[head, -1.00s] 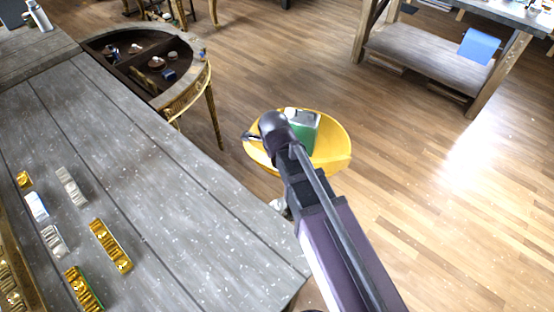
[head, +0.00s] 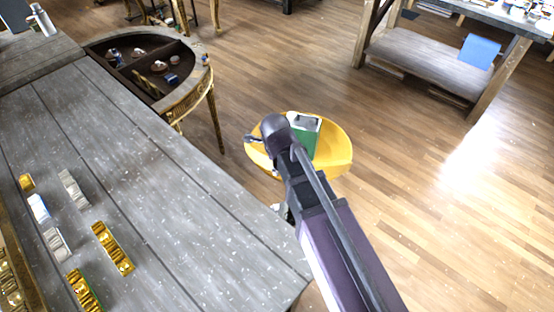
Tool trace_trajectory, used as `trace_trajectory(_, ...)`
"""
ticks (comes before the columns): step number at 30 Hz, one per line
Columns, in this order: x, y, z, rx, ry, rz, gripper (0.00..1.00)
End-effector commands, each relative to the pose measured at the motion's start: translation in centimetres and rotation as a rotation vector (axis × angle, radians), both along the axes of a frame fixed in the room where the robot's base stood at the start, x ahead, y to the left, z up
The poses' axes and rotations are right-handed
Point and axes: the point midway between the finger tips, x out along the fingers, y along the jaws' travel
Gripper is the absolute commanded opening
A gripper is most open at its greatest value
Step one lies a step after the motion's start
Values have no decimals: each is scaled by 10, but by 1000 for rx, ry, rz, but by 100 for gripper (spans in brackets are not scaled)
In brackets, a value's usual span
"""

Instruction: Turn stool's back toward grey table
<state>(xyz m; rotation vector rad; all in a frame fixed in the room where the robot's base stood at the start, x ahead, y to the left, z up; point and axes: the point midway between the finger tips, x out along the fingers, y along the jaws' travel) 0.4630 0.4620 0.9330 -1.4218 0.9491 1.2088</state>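The stool has a yellow, scooped seat (head: 335,150) and stands beyond the near right corner of the grey table (head: 165,185). The seat's rim looks higher at the right and far side, but my arm hides its near middle. A green and white box (head: 312,132) rests on the seat. My gripper (head: 250,139) is at the seat's left edge, mostly hidden behind the dark end of my arm. I cannot tell whether it touches the rim or whether its fingers are open. The stool's base is mostly hidden.
Gold and silver bars (head: 113,248) lie on the grey table. A gilt half-round console (head: 185,100) with small items inside stands behind it. A workbench (head: 430,62) with a blue item (head: 479,51) stands at the back right. The wooden floor right of the stool is clear.

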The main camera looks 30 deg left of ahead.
Motion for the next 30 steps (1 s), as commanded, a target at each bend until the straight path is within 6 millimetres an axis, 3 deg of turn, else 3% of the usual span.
trace_trajectory(14,0,0,6,0,0,0,79)
trace_trajectory(30,0,0,61,0,0,0,79)
